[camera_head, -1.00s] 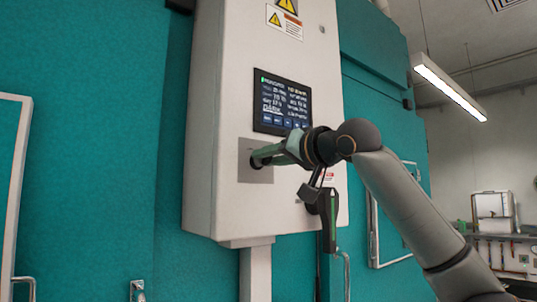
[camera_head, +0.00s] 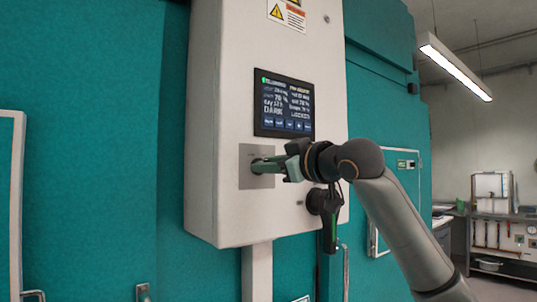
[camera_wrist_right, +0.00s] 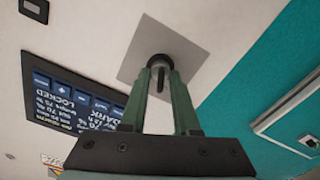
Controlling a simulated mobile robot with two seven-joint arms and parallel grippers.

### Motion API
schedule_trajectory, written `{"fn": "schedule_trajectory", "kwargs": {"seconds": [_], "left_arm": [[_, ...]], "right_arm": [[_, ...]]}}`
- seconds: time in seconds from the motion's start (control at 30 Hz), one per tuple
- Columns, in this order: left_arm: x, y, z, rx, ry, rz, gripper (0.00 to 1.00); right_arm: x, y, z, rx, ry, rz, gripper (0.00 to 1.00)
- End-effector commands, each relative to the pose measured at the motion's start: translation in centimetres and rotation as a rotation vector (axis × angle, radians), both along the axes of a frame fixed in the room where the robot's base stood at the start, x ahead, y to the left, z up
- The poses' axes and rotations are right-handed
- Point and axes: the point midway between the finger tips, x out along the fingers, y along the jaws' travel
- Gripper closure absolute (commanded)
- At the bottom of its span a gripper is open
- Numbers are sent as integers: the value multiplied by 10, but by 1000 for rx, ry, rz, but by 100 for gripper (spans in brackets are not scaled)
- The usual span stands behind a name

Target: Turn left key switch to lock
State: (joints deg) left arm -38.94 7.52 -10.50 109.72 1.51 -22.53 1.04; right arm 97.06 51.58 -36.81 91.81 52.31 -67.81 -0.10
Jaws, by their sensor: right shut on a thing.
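The key switch (camera_wrist_right: 157,62) is a dark round collar with a narrow key, on a square grey plate (camera_head: 259,182) below the screen of a white control box (camera_head: 222,100). The plate also shows in the right wrist view (camera_wrist_right: 188,52). My right gripper (camera_head: 260,165) comes in from the right, its two green fingers shut on the key. In the right wrist view its fingertips (camera_wrist_right: 160,76) lie on either side of the key. The screen (camera_head: 284,105) reads "LOCKED" and "DARK". In the head view the fingers hide most of the key. My left gripper is not in view.
Teal chamber walls (camera_head: 90,130) with metal handles (camera_head: 143,292) flank the box. A white post (camera_head: 257,270) runs down below it. A bench with tools (camera_head: 495,225) stands far right, with open room before it.

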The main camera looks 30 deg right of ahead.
Motion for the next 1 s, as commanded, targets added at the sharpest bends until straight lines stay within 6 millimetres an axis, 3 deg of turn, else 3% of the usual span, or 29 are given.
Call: {"fn": "schedule_trajectory", "kwargs": {"seconds": [0.23, 0.8, 0.83, 0.9, 1.0], "left_arm": [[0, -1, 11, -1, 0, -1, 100], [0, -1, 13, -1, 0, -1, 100], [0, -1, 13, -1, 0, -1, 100], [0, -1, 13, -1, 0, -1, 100], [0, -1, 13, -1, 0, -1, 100]], "right_arm": [[0, 0, 0, -96, -5, -1, 100], [0, 0, -1, -129, -9, 0, 100], [0, 0, -1, -129, -9, 0, 69], [0, 0, -1, -129, -9, 0, 62], [0, 0, -1, -129, -9, 0, 62]]}}
